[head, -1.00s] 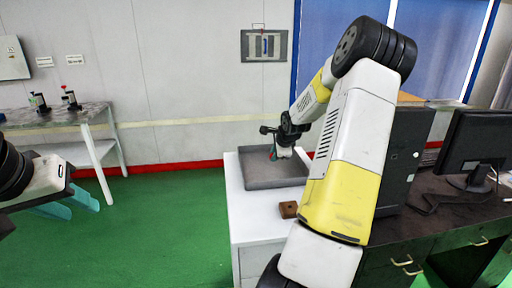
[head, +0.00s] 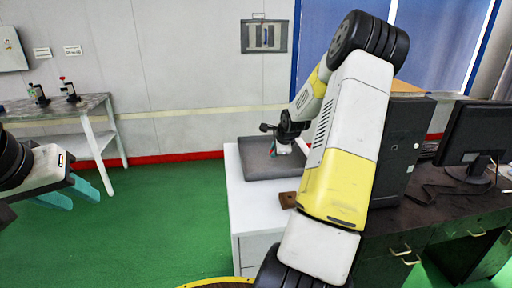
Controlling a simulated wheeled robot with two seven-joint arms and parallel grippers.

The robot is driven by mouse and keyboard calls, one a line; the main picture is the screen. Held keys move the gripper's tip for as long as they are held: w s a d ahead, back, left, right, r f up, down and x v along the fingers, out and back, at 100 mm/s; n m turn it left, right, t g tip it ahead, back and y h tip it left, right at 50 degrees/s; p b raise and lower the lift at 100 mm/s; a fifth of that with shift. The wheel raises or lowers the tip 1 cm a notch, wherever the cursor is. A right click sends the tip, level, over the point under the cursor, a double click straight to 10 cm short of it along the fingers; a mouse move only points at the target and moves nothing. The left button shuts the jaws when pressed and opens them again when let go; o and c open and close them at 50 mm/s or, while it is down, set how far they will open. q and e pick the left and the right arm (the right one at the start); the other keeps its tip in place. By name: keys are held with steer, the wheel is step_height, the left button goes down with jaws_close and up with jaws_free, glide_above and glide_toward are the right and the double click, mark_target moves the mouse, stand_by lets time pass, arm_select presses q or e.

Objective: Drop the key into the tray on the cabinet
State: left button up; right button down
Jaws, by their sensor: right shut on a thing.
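The grey tray (head: 262,172) lies on top of the white cabinet (head: 246,212). My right gripper (head: 274,150) is over the tray, at the end of the yellow and white arm. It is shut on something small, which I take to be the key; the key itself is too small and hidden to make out. My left gripper (head: 68,195) is at the left edge, away from the cabinet. Its two teal fingers are apart, with nothing seen between them.
A small brown block (head: 287,199) sits on the cabinet in front of the tray. A dark desk (head: 440,205) with a computer case (head: 405,150) and a monitor (head: 474,138) stands at the right. A side table (head: 62,108) is at the back left. Green floor lies open between.

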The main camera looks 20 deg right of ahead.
steer(key=shift+f, duration=0.45)
steer(key=c, duration=1.3)
jaws_free()
steer(key=shift+r, duration=0.1)
steer(key=v, duration=0.7)
steer(key=shift+s+r, duration=0.25)
steer(key=shift+r, duration=0.05)
